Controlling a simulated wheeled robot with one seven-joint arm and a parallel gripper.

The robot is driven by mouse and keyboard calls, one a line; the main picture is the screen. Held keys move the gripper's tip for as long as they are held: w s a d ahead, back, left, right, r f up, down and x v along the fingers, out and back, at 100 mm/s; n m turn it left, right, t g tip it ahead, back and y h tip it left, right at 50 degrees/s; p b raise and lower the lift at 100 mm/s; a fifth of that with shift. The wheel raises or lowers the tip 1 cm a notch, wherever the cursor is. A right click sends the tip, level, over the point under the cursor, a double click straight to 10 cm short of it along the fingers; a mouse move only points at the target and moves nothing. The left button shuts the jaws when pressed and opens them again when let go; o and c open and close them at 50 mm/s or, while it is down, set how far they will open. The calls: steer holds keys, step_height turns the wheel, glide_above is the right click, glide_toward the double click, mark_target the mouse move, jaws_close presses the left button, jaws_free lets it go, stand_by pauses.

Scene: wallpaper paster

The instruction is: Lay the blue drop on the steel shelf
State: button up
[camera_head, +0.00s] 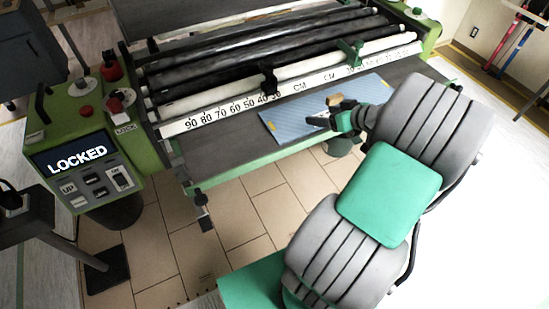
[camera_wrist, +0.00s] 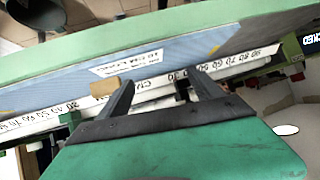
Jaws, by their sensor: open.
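The blue drop (camera_head: 288,121) is a flat pale-blue sheet with yellow patches near its corners. It lies on the dark grey flat surface (camera_head: 228,146) in front of the ruler bar; I cannot tell if this surface is the steel shelf. In the wrist view the blue drop (camera_wrist: 190,48) shows a white printed label. A small tan block (camera_head: 335,99) is on or just above the drop, and it also shows in the wrist view (camera_wrist: 104,87). My gripper (camera_head: 325,113) is over the drop, beside the block. Its fingers (camera_wrist: 158,78) are apart, with nothing seen held.
Black and white rollers (camera_head: 260,50) run behind the ruler bar (camera_head: 225,115). A green control box (camera_head: 85,165) at left reads LOCKED. A green clamp (camera_head: 350,50) stands on the rollers. The tiled floor (camera_head: 240,215) in front is mostly clear.

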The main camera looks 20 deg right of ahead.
steer(key=a+g, duration=0.1)
steer(key=a, duration=0.3)
steer(key=a+g, duration=0.2)
steer(key=a, duration=0.3)
steer(key=a+r+g, duration=0.1)
steer(key=a, duration=0.4)
steer(key=shift+w+a+n+g, duration=0.1)
steer(key=shift+w+n+g, duration=0.2)
steer(key=shift+n, duration=0.1)
steer(key=shift+g+h, duration=0.3)
steer(key=shift+g, duration=0.5)
steer(key=s+a, duration=0.1)
steer(key=a, duration=0.1)
steer(key=s+a, duration=0.2)
steer(key=a, duration=0.1)
steer(key=shift+a+r, duration=0.3)
steer(key=shift+r, duration=0.05)
steer(key=s+a+r+m+g+h, duration=0.1)
steer(key=s+a+m+g+h, duration=0.1)
steer(key=s+a, duration=0.4)
steer(key=s, duration=0.4)
steer(key=shift+s+a+r, duration=0.15)
steer(key=shift+a+r, duration=0.1)
steer(key=shift+a, duration=0.05)
